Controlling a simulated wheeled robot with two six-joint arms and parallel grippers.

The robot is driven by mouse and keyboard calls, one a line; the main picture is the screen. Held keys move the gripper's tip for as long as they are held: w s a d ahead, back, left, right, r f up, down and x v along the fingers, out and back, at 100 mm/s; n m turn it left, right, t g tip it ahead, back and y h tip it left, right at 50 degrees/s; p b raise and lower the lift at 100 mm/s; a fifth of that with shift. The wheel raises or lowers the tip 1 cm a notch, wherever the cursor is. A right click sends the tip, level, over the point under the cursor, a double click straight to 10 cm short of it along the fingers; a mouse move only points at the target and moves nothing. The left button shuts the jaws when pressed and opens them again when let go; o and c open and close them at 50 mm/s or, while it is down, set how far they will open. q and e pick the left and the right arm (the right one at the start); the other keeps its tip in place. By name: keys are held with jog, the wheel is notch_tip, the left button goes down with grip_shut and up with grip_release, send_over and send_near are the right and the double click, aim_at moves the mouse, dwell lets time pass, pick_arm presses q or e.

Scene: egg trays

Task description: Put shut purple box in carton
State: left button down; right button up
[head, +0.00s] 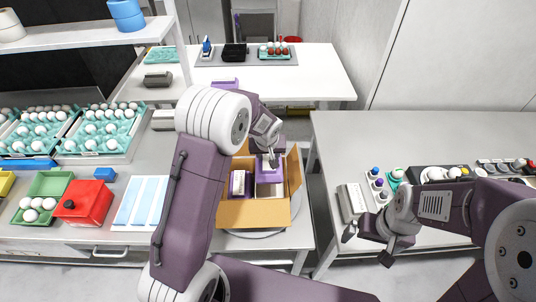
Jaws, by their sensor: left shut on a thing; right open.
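An open brown cardboard carton (252,214) stands on the left counter, its flaps spread. One purple-and-white box (239,186) sits inside it on the left. My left gripper (270,160) reaches over the carton's back part and is shut on a purple box (263,169), whose lower part is at or inside the carton opening. My own arm hides part of the carton's left side, and I cannot tell if the held box touches the bottom. My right gripper (368,246) is open and empty, in front of the right counter's edge.
A red box (84,203), a green tray with eggs (46,186) and a blue-striped white item (142,203) lie left of the carton. Teal egg trays (99,131) stand behind.

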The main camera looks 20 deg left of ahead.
aim_at(267, 172)
pick_arm(q)
notch_tip(267, 172, down, 13)
jog(key=b, duration=1.2)
jog(key=shift+f, duration=0.2)
jog(key=shift+f+b, duration=0.6)
jog(key=shift+b, duration=0.1)
jog(key=c, duration=0.7)
grip_release()
jog(key=shift+o, duration=0.2)
jog(key=p+v, duration=0.1)
jog(key=v, duration=0.8)
jog(key=shift+d, duration=0.1)
